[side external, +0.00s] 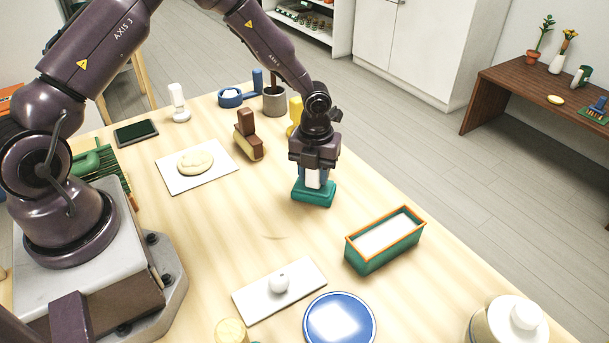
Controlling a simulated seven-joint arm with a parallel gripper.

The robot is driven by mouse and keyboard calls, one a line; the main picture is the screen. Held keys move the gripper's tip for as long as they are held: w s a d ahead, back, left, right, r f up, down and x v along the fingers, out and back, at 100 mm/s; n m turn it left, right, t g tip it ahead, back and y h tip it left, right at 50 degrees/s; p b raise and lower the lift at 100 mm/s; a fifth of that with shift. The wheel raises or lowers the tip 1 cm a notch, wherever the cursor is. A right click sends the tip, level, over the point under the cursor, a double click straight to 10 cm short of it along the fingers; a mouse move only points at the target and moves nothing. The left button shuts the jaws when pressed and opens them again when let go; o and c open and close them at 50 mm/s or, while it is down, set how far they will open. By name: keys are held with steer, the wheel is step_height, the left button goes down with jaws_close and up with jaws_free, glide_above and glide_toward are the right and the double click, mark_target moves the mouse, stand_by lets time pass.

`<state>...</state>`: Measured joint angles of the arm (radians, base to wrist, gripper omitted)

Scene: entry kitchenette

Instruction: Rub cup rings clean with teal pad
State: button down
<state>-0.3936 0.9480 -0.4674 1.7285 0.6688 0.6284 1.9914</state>
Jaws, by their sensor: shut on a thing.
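My gripper (314,172) points down and is shut on the pale upper part of the teal pad (314,195). The pad is level, at or just above the wooden table; I cannot tell whether it touches. A faint brownish arc (274,238) shows on the bare tabletop in front and to the left of the pad. It may be part of a cup ring. Any mark under the pad is hidden.
A teal bin with an orange rim (424,212) stands to the right. A brown-handled brush (247,141) and a board with dough (162,168) are behind and left. A white board with a small knob (240,306) and a blue-rimmed plate (370,318) are in front. The table's middle (225,225) is clear.

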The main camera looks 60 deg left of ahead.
steer(key=shift+s+r, duration=0.1)
steer(key=shift+r, duration=3.9)
